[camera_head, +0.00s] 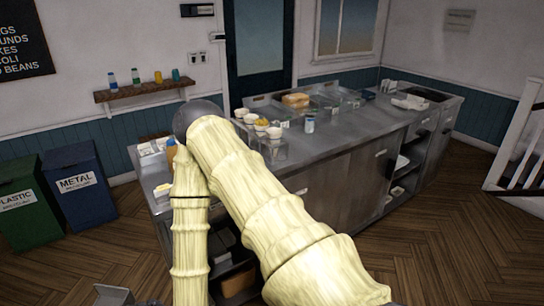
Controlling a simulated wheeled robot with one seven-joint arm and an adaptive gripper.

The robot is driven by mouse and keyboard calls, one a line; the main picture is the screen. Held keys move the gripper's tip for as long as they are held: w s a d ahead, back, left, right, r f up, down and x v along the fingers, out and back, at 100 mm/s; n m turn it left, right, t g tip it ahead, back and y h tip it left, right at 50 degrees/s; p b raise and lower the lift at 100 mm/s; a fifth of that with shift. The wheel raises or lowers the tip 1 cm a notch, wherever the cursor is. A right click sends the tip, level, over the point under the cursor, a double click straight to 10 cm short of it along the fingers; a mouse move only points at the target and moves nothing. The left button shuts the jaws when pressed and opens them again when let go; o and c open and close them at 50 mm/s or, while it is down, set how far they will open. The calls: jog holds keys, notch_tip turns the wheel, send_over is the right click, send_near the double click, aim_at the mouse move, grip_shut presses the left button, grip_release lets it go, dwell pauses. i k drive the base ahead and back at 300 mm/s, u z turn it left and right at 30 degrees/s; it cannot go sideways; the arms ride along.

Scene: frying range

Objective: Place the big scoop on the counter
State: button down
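The steel counter (345,142) runs from the middle of the view to the back right, with doors and open shelves below. I cannot make out the big scoop in this view. My arm, in a pale sleeve, rises from the lower right to a bend in front of the counter's left end, then drops to the bottom edge. It hides part of the counter top and the front below it.
Several white cups (274,132), a can (309,124) and a bread-like block (295,100) stand on the counter. A green bin (40,215) and a blue bin (82,190) stand at left. A shelf (143,90) holds bottles. Wooden floor is clear at right.

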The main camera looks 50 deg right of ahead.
aim_at(366, 126)
jog(key=z, duration=2.45)
jog(key=i, duration=1.65)
